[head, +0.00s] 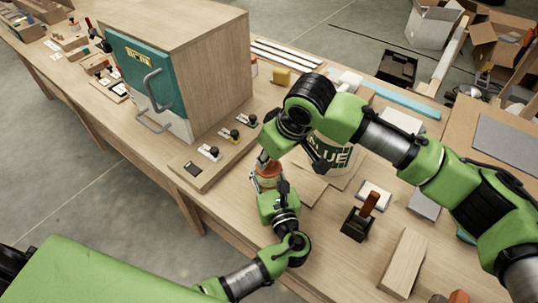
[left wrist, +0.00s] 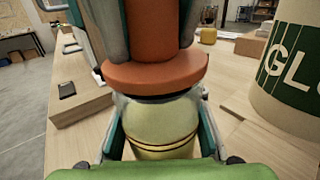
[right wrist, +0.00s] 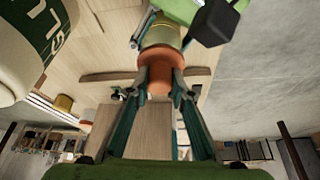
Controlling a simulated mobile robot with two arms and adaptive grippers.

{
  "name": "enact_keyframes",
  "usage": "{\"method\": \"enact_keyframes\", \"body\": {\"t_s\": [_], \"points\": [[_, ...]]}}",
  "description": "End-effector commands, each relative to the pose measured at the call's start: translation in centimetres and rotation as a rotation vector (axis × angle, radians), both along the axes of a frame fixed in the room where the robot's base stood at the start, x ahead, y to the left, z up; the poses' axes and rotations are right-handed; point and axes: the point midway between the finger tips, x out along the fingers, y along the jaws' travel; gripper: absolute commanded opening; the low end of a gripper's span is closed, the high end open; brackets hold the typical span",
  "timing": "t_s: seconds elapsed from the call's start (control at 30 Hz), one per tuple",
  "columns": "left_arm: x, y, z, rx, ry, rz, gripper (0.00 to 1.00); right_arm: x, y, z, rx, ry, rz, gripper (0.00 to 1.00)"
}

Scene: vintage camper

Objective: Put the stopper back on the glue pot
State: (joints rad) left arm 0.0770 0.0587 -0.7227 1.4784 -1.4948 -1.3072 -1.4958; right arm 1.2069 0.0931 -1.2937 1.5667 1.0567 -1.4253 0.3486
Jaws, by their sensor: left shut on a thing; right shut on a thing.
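The glue pot (left wrist: 160,128), pale yellow-green with gold bands, is upright between the fingers of my left gripper (head: 268,187), which is shut on it. The orange-brown stopper (left wrist: 155,72) has a wide flange and a narrower grip. My right gripper (head: 266,160) is shut on the stopper from above. In the left wrist view the flange is right over the pot's mouth, with a thin dark band between them; I cannot tell whether it is fully seated. The right wrist view also shows the stopper (right wrist: 160,72) in line with the pot (right wrist: 162,36).
A large white-and-green can marked GLUE (head: 338,160) stands close to the right of the grippers. A wooden cabinet with a teal door (head: 140,70) is at the back left. A board with several latches (head: 205,160) lies in front of it. A black block with an orange handle (head: 358,220) stands on the right.

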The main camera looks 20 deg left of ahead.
Motion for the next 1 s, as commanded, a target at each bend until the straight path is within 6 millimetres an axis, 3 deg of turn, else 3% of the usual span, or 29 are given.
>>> {"method": "enact_keyframes", "body": {"t_s": [0.27,0.3,0.33,0.37,0.77,1.0], "points": [[0.0,0.0,0.1,0.000,-0.001,0.000,0.00,0.0,0.0,-0.6,0.000,-0.001,0.000,0.06],[0.0,0.0,0.1,0.000,-0.001,0.000,0.00,0.0,0.0,-0.5,-0.001,-0.001,0.001,0.31],[0.0,0.0,0.1,0.000,-0.001,0.000,0.00,0.0,0.0,-0.5,-0.001,-0.001,0.001,0.39],[0.0,0.0,0.1,0.000,-0.001,0.000,0.00,0.0,0.0,-0.5,-0.001,-0.001,0.001,0.41],[0.0,0.0,0.1,0.000,-0.002,0.000,0.00,-0.1,-0.2,0.0,0.001,-0.001,0.000,0.41],[0.0,0.0,0.1,0.000,-0.002,0.000,0.00,-0.9,-1.6,4.1,0.002,-0.004,0.001,0.41]]}}
